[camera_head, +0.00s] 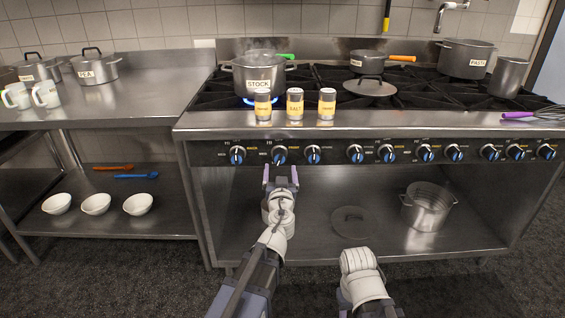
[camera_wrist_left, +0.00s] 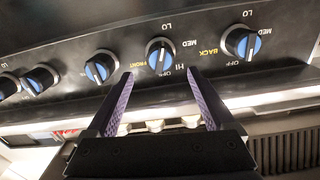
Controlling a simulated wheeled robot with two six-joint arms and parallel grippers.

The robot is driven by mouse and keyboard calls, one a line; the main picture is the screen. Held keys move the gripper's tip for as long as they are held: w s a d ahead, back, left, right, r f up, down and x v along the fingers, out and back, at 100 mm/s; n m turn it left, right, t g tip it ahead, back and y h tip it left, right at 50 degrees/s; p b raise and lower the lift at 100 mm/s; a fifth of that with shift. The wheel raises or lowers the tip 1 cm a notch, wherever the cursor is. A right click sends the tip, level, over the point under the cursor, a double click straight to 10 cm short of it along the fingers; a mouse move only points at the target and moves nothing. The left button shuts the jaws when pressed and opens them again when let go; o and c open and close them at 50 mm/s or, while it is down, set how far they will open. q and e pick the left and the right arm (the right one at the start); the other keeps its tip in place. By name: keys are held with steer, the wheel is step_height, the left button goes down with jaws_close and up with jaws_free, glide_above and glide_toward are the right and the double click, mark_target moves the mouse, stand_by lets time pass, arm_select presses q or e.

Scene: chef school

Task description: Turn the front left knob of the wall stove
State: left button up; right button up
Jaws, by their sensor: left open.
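The stove's front panel carries a row of blue-faced black knobs. The second knob from the left (camera_head: 280,155) shows just above my left gripper (camera_head: 280,172) in the head view. In the left wrist view this knob (camera_wrist_left: 160,57), with yellow FRONT lettering beside it, appears between the tips of my open left gripper (camera_wrist_left: 161,74). I cannot tell whether the fingers touch it. The leftmost knob (camera_head: 237,155) has BACK lettering and shows at the right in the left wrist view (camera_wrist_left: 241,42). My right gripper is not in view; only part of that arm shows.
A stock pot (camera_head: 258,76) sits over a blue flame (camera_head: 247,101). Several seasoning jars (camera_head: 295,105) stand on the stove's front ledge. Below the panel is an open shelf with a lid (camera_head: 353,222) and a pot (camera_head: 427,207). A steel counter (camera_head: 150,95) is at left.

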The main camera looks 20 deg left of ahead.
mark_target(280, 160)
arm_select(q)
steer(key=x, duration=0.7)
steer(key=shift+w+a, duration=0.1)
steer(key=shift+w, duration=0.2)
steer(key=shift+c, duration=0.4)
steer(key=c, duration=1.3)
